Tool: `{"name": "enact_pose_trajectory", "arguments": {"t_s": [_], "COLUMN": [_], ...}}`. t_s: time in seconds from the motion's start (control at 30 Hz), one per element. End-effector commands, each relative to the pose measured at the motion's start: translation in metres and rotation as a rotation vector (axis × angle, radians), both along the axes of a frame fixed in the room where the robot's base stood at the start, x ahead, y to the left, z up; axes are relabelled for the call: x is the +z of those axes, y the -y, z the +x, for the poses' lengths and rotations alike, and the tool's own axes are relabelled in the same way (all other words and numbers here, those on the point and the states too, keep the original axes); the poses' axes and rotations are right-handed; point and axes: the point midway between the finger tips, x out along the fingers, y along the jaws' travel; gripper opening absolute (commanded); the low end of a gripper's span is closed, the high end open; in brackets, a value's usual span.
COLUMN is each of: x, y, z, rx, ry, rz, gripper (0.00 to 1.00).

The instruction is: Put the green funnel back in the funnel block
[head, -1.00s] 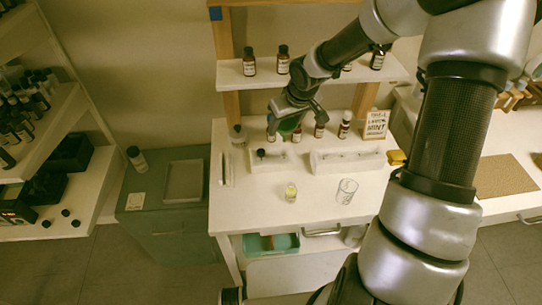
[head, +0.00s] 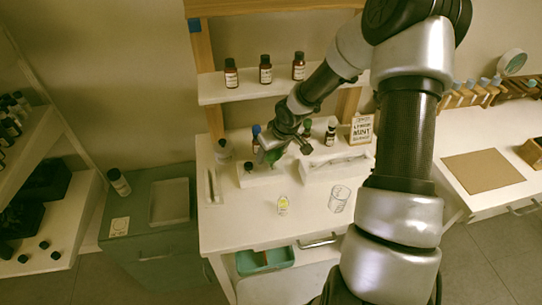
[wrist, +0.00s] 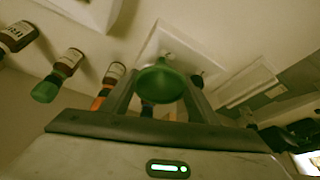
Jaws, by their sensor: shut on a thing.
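My gripper (head: 284,149) is shut on the green funnel (wrist: 160,82). In the wrist view the funnel sits between the two fingers, its round wide mouth facing the camera. In the head view the funnel (head: 271,155) is a small green patch beside the fingers, partly hidden by them. The white funnel block (head: 262,179) stands on the table just below the gripper, with a small dark piece (head: 248,167) at its left end. The funnel appears above or over the block; I cannot tell whether they touch.
A longer white rack (head: 335,168) stands right of the block. Dark bottles stand behind, near the sign (head: 361,130), and on the shelf (head: 240,90) above. A small yellow-labelled vial (head: 283,205) and a glass beaker (head: 339,198) stand in front.

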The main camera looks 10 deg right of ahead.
Motion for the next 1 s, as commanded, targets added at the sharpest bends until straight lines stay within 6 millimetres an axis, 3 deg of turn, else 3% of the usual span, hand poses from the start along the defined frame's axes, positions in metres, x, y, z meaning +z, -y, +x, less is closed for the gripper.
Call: {"name": "enact_pose_trajectory", "arguments": {"t_s": [0.07, 0.57, 0.6, 0.63, 1.0], "x": [-0.0085, -0.0172, -0.0162, -0.0157, -0.0084], "y": [-0.0002, -0.0003, -0.0003, -0.0002, 0.0002], "z": [0.0002, 0.0003, 0.0003, 0.0002, 0.0003], "rx": [0.001, 0.001, 0.001, 0.001, 0.0], "ry": [0.0, 0.001, 0.001, 0.001, 0.001], "rz": [0.0, 0.0, 0.0, 0.0, 0.0], "gripper": [0.33, 0.33, 0.58, 0.62, 0.62]}}
